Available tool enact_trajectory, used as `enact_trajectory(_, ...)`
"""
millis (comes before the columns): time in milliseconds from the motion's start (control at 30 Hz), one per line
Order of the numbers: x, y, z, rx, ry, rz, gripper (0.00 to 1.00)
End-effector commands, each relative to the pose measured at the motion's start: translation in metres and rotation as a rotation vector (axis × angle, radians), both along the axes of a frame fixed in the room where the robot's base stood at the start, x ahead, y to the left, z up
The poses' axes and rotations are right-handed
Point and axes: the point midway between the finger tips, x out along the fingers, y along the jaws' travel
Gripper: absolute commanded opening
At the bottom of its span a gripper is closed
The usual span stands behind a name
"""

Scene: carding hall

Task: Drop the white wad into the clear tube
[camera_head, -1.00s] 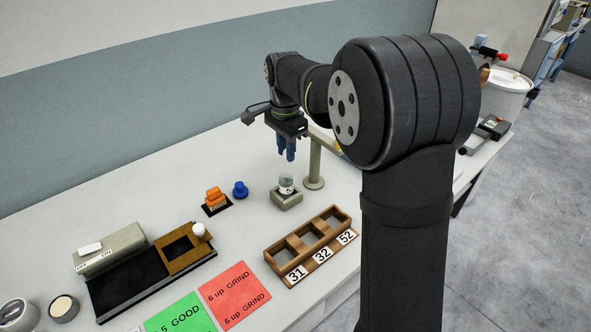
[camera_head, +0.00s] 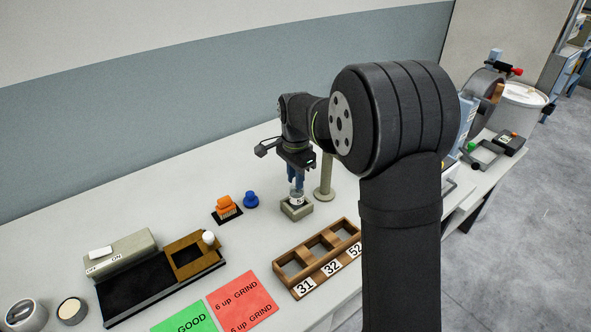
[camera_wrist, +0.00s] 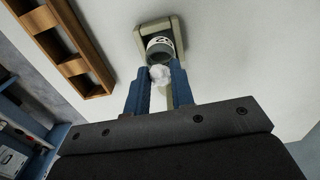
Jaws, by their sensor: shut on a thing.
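My gripper (camera_head: 297,183) points down just over the clear tube (camera_head: 297,198), which stands upright in a small grey-beige block (camera_head: 303,212). In the wrist view, the blue fingers (camera_wrist: 160,76) are shut on the white wad (camera_wrist: 160,74), a small fluffy ball at their tips. The tube (camera_wrist: 160,48) shows there with its dark open mouth and white label, right beyond the wad. I cannot tell whether the wad touches the rim. In the head view the wad is hidden.
A beige post (camera_head: 325,178) stands close behind the tube. A wooden three-compartment tray (camera_head: 322,258) lies in front. An orange brush (camera_head: 226,207) and a blue knob (camera_head: 251,199) are to the left. Clear table lies between the brush and the tray.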

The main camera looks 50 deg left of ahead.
Motion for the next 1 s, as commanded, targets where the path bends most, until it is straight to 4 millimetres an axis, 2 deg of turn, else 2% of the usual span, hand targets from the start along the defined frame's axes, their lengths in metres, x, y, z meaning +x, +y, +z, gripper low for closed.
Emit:
enact_trajectory(400,-0.0001,-0.0002,-0.0053,0.0,0.0,0.0,0.01)
enact_trajectory(433,-0.0001,-0.0002,-0.0053,0.0,0.0,0.0,0.26)
enact_trajectory(533,-0.0001,-0.0002,-0.0053,0.0,0.0,0.0,0.46)
enact_trajectory(567,-0.0001,-0.0002,-0.0053,0.0,0.0,0.0,0.47)
enact_trajectory(1000,-0.0001,-0.0002,-0.0052,0.0,0.0,0.0,0.47)
